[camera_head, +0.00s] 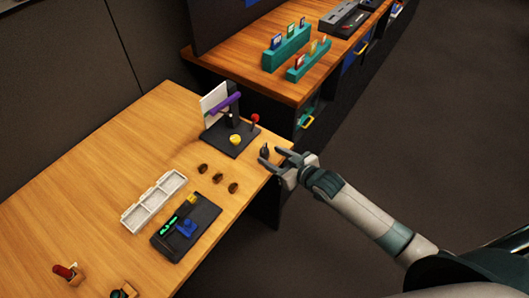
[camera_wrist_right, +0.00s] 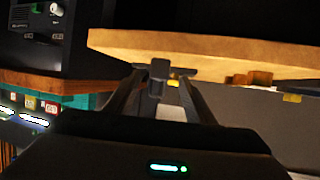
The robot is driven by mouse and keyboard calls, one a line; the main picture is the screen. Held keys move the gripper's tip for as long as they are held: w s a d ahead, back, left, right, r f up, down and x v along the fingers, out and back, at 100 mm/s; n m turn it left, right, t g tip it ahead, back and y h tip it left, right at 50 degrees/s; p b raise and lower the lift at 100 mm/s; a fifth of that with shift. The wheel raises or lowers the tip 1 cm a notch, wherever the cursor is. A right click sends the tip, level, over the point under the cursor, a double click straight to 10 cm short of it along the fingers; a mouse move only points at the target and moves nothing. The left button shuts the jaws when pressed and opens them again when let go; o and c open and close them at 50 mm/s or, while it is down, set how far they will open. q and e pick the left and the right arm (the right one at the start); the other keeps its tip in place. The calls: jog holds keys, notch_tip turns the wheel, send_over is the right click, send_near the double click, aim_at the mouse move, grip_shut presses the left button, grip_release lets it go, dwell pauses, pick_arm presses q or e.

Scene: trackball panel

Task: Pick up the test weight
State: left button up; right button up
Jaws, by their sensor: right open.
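A small dark grey piece, which looks like the test weight (camera_head: 264,148), stands on the wooden table near its right edge. It also shows in the right wrist view as a dark upright shape (camera_wrist_right: 158,72) between the finger ends. My right gripper (camera_head: 272,155) is open, level with the table's edge, with its fingertips close to the weight. I cannot tell whether the fingers touch it. In the right wrist view the gripper (camera_wrist_right: 160,82) also shows its two fingers apart. My left gripper is not in view.
A black stand with a purple bar (camera_head: 225,103), a yellow knob (camera_head: 235,139) and a red-topped lever (camera_head: 255,119) stands just behind. Several brown pieces (camera_head: 217,178), a white tray (camera_head: 135,217) and a black panel with a blue part (camera_head: 186,228) lie nearer.

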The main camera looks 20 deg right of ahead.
aim_at(268, 153)
jog(key=shift+p+x, duration=0.6)
jog(key=shift+x, duration=0.35)
jog(key=shift+p+x, duration=0.45)
jog(key=shift+x, duration=1.2)
jog(key=shift+d, duration=0.1)
grip_shut()
jog(key=shift+r, duration=0.1)
